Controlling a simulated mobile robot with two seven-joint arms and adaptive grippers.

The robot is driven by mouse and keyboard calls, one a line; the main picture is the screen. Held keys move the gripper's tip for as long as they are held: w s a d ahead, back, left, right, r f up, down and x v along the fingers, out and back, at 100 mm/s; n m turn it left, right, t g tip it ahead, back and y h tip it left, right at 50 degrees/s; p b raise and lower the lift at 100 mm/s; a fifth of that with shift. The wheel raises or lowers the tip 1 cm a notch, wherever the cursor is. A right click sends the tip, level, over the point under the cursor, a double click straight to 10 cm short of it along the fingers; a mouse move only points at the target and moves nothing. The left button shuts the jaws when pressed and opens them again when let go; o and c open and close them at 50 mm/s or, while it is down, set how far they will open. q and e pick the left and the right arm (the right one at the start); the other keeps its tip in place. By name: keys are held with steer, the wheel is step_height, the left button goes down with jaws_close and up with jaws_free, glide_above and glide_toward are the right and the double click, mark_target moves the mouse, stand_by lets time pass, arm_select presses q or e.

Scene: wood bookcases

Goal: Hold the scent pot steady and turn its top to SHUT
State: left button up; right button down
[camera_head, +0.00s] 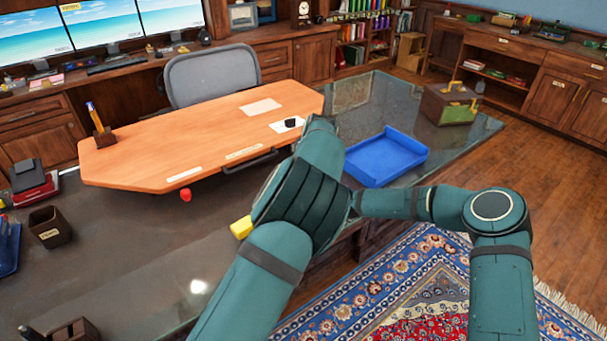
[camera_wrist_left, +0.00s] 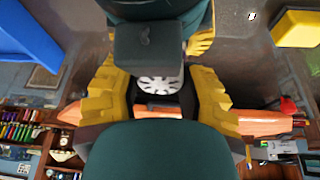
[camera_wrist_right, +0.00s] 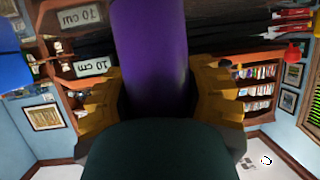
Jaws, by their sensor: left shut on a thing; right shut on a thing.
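In the left wrist view, my left gripper (camera_wrist_left: 156,100) has its yellow fingers closed around a dark round part bearing a white slotted disc (camera_wrist_left: 158,84), apparently part of the scent pot. My right gripper's dark housing and a yellow finger show just above it there. In the right wrist view, my right gripper (camera_wrist_right: 158,100) has its yellow fingers closed on both sides of a purple cylindrical body (camera_wrist_right: 150,50), which looks like part of the pot. Its lower end is hidden by the gripper. In the head view my arms hide the pot and both grippers. I cannot read any SHUT mark.
The wooden desk top (camera_head: 140,155) lies beyond my arms, with a small black object (camera_head: 291,122) on paper. A blue tray (camera_head: 385,158) lies right of my left forearm. A yellow block (camera_head: 241,227) is close beside my left arm. A box (camera_head: 445,105) stands farther back.

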arm_select(q)
steer(key=o, duration=1.2)
steer(key=shift+a, duration=0.1)
steer(key=v, duration=1.2)
steer(key=shift+o, duration=0.2)
